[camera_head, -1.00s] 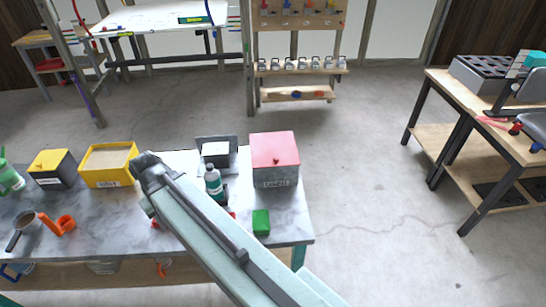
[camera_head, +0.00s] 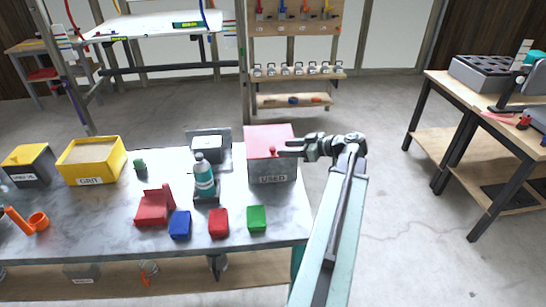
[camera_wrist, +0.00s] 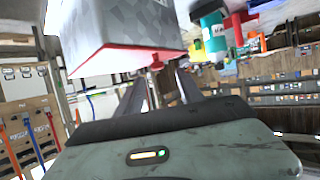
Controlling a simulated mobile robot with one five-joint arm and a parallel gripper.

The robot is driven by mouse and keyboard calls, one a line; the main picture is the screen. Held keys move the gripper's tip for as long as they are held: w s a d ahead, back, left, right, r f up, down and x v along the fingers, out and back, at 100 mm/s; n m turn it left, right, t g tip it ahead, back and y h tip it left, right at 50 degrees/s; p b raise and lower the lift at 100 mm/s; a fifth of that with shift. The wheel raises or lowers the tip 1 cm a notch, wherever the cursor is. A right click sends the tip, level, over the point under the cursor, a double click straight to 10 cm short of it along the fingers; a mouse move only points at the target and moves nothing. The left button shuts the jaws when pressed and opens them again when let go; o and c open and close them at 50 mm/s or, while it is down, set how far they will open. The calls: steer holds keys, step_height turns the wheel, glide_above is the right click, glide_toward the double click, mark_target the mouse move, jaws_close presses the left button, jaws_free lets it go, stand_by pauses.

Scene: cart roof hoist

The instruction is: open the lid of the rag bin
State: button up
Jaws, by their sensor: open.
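The grey bin labelled USED, which I take for the rag bin (camera_head: 271,178), stands at the right end of the bench with its flat red lid (camera_head: 268,133) down. A small red knob (camera_head: 273,151) sits at the lid's front edge. My gripper (camera_head: 285,149) reaches in from the right, with its fingertips close to the knob. In the wrist view the bin (camera_wrist: 130,30) appears upside down, and the knob (camera_wrist: 156,66) shows between or just beyond the open fingers (camera_wrist: 160,82). I cannot tell whether a finger touches it.
A teal-labelled bottle (camera_head: 204,180) stands left of the bin. Red, blue and green blocks, such as the green one (camera_head: 257,218), lie along the bench front. A yellow GRIT box (camera_head: 92,160) and a black bin with yellow lid (camera_head: 29,166) are farther left. Floor right of the bench is clear.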

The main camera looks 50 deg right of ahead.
mark_target(275, 149)
steer(key=b+x, duration=0.1)
steer(key=x, duration=0.1)
steer(key=b+x, duration=0.1)
steer(key=x, duration=0.3)
steer(key=shift+w+d+f+b, duration=0.1)
steer(key=shift+d+f+b, duration=0.05)
steer(key=shift+f+b, duration=0.25)
steer(key=shift+w, duration=0.5)
jaws_close()
stand_by(0.7)
